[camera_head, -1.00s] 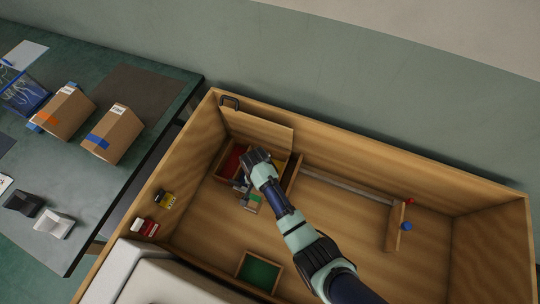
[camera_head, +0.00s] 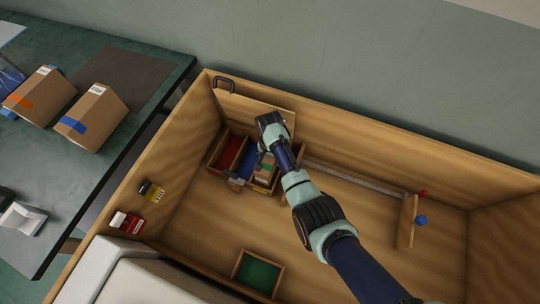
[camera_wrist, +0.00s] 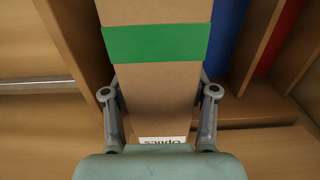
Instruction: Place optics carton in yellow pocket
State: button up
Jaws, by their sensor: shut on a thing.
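The optics carton (camera_head: 265,173) is a brown box with a green band. In the wrist view the carton (camera_wrist: 155,80) shows a white label reading "Optics" at its near end. My gripper (camera_wrist: 158,92) is shut on it, one finger at each side. The carton is over or in the right-hand compartment of a wooden divided tray (camera_head: 216,148), beside the blue pocket (camera_wrist: 228,35). The red pocket (camera_wrist: 285,38) lies beyond the blue one. No yellow floor shows; carton and gripper cover most of that right compartment. I cannot tell whether the carton touches its floor.
The tray stands in a large wooden bin with a raised board (camera_head: 250,112) behind it. A green-floored tray (camera_head: 258,272) is at the front. A blue knob (camera_head: 421,220) is right. The bin's middle is clear.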

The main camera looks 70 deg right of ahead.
notch_tip(320, 180, down, 5)
jog(key=b, duration=0.3)
jog(key=shift+d+f+b, duration=0.1)
jog(key=shift+b, duration=0.45)
jog(key=shift+d+r, duration=0.1)
jog(key=shift+r, duration=0.2)
jog(key=shift+f, duration=0.2)
jog(key=o, duration=1.5)
jog(key=shift+c, duration=0.2)
notch_tip(320, 180, up, 12)
jog(key=p, duration=0.7)
jog(key=shift+r+p, duration=0.2)
jog(key=shift+p, duration=0.15)
